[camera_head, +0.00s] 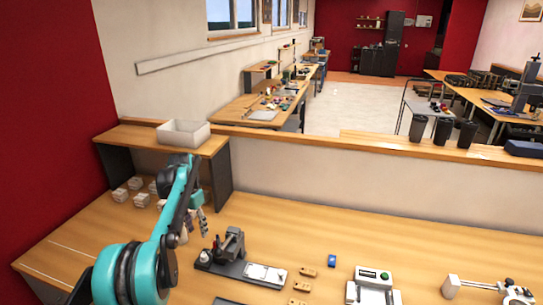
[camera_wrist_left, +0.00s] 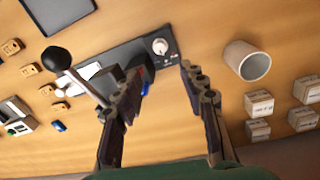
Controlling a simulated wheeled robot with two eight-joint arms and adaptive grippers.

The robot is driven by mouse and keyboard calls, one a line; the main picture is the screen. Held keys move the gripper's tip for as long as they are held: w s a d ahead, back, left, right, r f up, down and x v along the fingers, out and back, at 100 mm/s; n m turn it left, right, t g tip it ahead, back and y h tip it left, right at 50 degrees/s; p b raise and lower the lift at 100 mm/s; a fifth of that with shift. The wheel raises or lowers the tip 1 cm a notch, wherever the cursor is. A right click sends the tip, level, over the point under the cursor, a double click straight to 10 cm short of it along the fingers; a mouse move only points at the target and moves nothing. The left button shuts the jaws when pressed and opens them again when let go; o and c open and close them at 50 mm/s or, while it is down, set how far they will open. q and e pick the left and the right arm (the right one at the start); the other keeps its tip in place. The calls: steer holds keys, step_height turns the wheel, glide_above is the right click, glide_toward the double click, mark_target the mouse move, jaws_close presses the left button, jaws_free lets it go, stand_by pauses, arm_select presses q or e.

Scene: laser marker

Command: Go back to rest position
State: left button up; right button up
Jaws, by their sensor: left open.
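My left arm comes in from the left in the head view, and my left gripper (camera_head: 195,215) is over the bench (camera_head: 410,243), left of the laser marker (camera_head: 232,260). In the left wrist view the gripper (camera_wrist_left: 160,82) has its two fingers apart with nothing between them. Behind the fingers I see the dark marker base with a round dial (camera_wrist_left: 160,46) and a black ball-ended lever (camera_wrist_left: 56,58). My right gripper is in neither view.
Several small white boxes (camera_head: 120,195) sit at the left under a shelf (camera_head: 215,147) bearing a white bin (camera_head: 183,133). Small wooden pieces (camera_head: 308,272), a blue block (camera_head: 332,261) and a white device (camera_head: 372,285) lie right of the marker. The bench behind them is clear.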

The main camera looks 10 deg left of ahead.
arm_select(q)
steer(key=s+d+r+n+t+y, duration=0.1)
steer(key=s+d+r+t, duration=0.45)
steer(key=s+d, duration=0.8)
steer(key=s+d+f+t, duration=0.1)
steer(key=s+d+f, duration=0.2)
steer(key=s, duration=0.5)
steer(key=s+d+f+n+t+b, duration=0.1)
steer(key=s+d+f, duration=0.2)
steer(key=s, duration=0.5)
steer(key=shift+d+f+n, duration=0.15)
steer(key=shift+d+n, duration=0.15)
steer(key=shift+d, duration=0.5)
